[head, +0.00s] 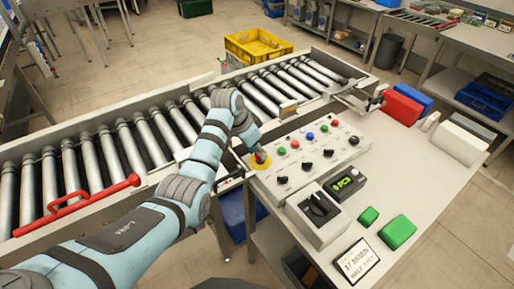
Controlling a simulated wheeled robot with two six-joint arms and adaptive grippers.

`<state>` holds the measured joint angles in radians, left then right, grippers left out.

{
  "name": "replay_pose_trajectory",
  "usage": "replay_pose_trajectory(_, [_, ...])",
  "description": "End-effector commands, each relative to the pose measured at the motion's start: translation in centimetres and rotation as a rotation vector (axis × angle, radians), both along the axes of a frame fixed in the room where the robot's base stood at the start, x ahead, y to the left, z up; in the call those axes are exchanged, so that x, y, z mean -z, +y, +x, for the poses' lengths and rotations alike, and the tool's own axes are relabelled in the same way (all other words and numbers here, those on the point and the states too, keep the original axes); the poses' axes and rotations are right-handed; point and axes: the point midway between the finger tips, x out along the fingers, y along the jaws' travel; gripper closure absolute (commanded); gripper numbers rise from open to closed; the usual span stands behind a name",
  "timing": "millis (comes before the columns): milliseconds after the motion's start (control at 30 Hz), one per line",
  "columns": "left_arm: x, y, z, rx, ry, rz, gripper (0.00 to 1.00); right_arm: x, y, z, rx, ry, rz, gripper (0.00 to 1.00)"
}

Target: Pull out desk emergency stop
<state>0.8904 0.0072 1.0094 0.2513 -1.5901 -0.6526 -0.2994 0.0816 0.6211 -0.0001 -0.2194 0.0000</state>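The emergency stop (260,157) is a red knob on a yellow round base, at the left end of the grey control panel (318,172) on the desk. My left arm reaches in from the bottom left. My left gripper (258,151) points down right at the red knob and partly hides it. The fingers are small and dark here, so I cannot tell whether they are open, or closed around the knob. I cannot tell whether the knob is pressed in or out. My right gripper is not in view.
A roller conveyor (150,137) with a red handle (75,207) runs behind the panel. The panel holds several coloured buttons and black knobs. A grey switch box (318,213), green blocks (397,233) and a sign (357,262) are on the desk (425,180).

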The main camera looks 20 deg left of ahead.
Motion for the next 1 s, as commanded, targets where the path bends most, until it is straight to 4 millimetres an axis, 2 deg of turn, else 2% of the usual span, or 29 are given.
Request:
replay_pose_trajectory(33, [0.0,-0.1,0.1,0.002,-0.002,-0.004,1.00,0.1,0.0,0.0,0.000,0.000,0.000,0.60])
replay_pose_trajectory(67, [0.0,-0.1,0.1,0.002,-0.002,-0.004,0.71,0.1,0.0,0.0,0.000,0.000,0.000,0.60])
replay_pose_trajectory(200, [0.1,-0.1,0.0,0.001,-0.001,-0.003,0.50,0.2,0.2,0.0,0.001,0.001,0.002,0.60])
replay_pose_trajectory(467, [0.1,0.0,0.0,-0.001,0.000,-0.002,0.50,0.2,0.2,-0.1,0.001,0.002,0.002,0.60])
replay_pose_trajectory(567, [-0.4,0.2,-0.1,-0.001,-0.001,-0.002,0.50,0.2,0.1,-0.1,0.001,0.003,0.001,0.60])
replay_pose_trajectory(667, [-2.1,0.6,-0.6,0.001,-0.004,-0.002,0.50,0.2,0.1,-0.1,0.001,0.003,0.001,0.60])
replay_pose_trajectory(900, [-8.2,2.2,-2.5,-0.001,-0.003,0.000,0.50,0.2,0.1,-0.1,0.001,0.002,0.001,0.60])
replay_pose_trajectory(1000, [-9.9,2.6,-3.0,0.001,-0.003,-0.002,0.50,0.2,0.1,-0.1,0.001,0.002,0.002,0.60])
